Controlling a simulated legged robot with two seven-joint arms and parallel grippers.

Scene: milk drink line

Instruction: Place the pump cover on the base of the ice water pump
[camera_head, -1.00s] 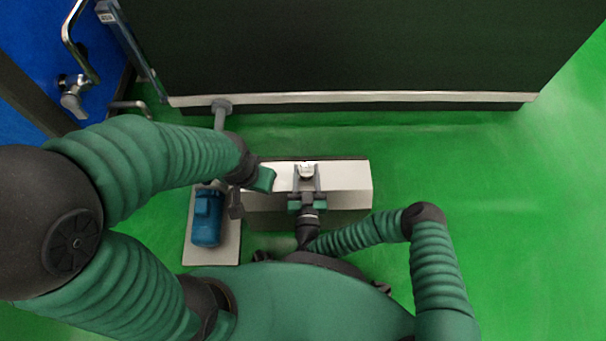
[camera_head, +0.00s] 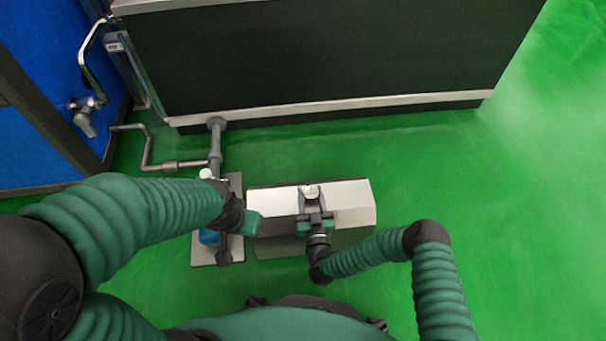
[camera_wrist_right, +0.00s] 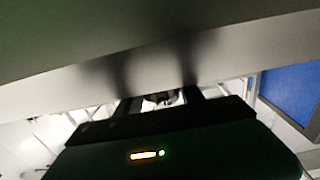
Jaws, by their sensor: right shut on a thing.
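The pump cover (camera_head: 350,198) is a pale metal box with a sloped side and a small handle on top. My right gripper (camera_head: 312,200) is shut on that handle. The cover is just right of the ice water pump; its height above the floor is unclear. In the right wrist view the cover (camera_wrist_right: 215,60) fills the upper part as a blurred grey surface. The pump base is a grey plate (camera_head: 203,256) on the floor; its blue motor (camera_head: 209,237) is mostly hidden by my left arm. My left gripper (camera_head: 238,240) hangs over the plate, its jaws unclear.
A dark cabinet (camera_head: 320,60) with a pale lower edge stands behind. A grey pipe (camera_head: 216,145) runs from it to the pump, and a bent pipe (camera_head: 148,150) joins from the left. A blue wall with a tap (camera_head: 88,115) is at far left. Green floor is clear at right.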

